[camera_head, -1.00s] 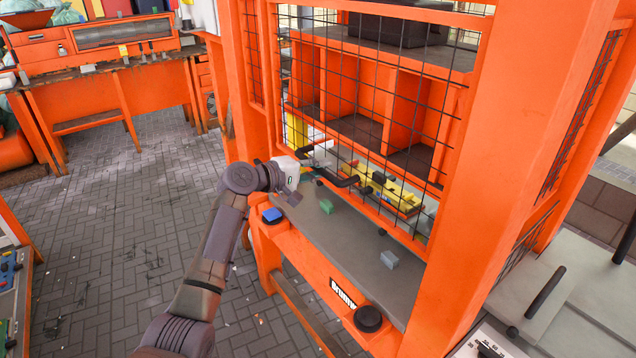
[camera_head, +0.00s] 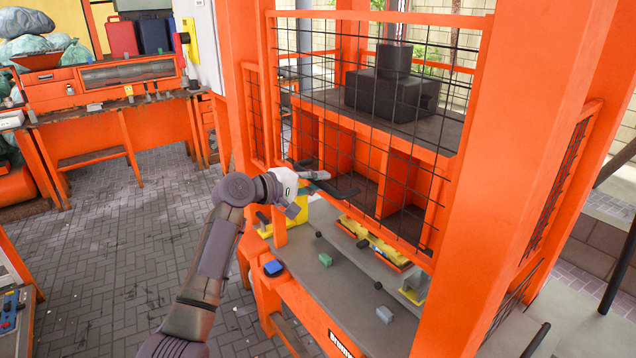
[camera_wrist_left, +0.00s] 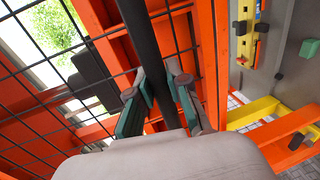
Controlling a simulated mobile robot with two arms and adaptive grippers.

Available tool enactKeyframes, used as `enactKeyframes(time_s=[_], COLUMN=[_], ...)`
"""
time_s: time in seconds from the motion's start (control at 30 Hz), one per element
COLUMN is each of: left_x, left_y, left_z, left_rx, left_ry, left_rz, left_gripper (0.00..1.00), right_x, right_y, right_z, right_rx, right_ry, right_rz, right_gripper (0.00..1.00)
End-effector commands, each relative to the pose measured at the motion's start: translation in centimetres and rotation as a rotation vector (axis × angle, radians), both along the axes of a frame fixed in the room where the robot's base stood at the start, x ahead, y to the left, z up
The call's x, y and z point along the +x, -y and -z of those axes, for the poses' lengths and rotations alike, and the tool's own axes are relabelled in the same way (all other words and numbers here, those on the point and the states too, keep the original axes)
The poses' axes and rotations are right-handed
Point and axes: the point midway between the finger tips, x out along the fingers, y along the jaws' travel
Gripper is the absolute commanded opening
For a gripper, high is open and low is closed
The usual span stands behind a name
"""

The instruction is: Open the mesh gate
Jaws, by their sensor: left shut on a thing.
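The mesh gate (camera_head: 400,16), an orange frame with black wire mesh, is on the front of the orange machine. It is raised, with an open gap between its lower edge and the grey worktop. Its black bar handle (camera_head: 338,191) sits low on the gate. My left gripper (camera_head: 310,184) is shut on the handle near its left end. In the left wrist view the dark handle bar (camera_wrist_left: 143,40) runs between the green-padded fingers of my left gripper (camera_wrist_left: 155,78), with mesh behind. My right gripper is not in view.
A yellow part (camera_head: 365,232) lies behind the gap. An orange post (camera_head: 500,180) stands to the right. Paved floor is clear at left.

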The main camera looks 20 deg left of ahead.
Motion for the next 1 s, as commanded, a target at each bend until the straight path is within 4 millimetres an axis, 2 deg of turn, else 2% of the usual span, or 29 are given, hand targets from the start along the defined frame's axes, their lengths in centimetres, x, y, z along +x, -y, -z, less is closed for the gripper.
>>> enactKeyframes(time_s=[0.13, 0.17, 0.3, 0.67, 0.77, 1.0], left_x=[0.0, 0.0, 0.0, -0.3, -1.1, -5.0], left_y=[0.0, 0.0, 0.0, -0.3, -1.0, -4.0], left_z=[-0.1, -0.1, 0.0, 0.0, -0.2, -1.2], left_rx=[0.000, 0.000, 0.000, 0.000, 0.002, 0.004], left_ry=[0.002, 0.002, 0.002, 0.000, 0.001, 0.001], left_rz=[-0.001, -0.001, -0.001, -0.001, -0.002, -0.003], left_gripper=[0.00, 0.20, 0.43, 0.43, 0.43, 0.43], right_x=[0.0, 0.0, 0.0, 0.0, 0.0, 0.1], right_y=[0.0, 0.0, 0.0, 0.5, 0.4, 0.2], right_z=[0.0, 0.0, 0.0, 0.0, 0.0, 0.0], right_rx=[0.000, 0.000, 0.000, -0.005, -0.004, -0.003], right_ry=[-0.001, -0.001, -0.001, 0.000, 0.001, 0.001], right_rz=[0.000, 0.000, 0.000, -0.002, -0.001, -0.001], right_gripper=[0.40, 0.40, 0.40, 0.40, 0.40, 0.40])
